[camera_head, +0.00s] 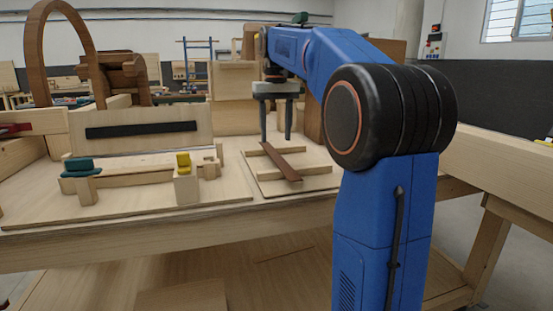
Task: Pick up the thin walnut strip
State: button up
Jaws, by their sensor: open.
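The thin walnut strip (282,164) is a narrow dark brown piece in the head camera view. It lies slantwise across two pale wooden bars (296,172) on a light board, its near end pointing down and right. My gripper (276,138) points down just above and behind the strip, with its two dark fingers apart. Nothing shows between the fingers. I cannot tell whether the fingertips touch the strip or the bars.
Left of the strip, a wooden fixture (136,180) carries a teal clamp (79,167) and a yellow piece (183,162). A curved wooden hoop (42,45) stands at the far left. Upright wooden panels (236,95) stand behind my gripper. The workbench's front edge (200,235) is clear.

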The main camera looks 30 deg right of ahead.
aim_at(277, 157)
jog(key=shift+s+f, duration=0.2)
jog(key=shift+f, duration=2.4)
jog(key=c, duration=1.1)
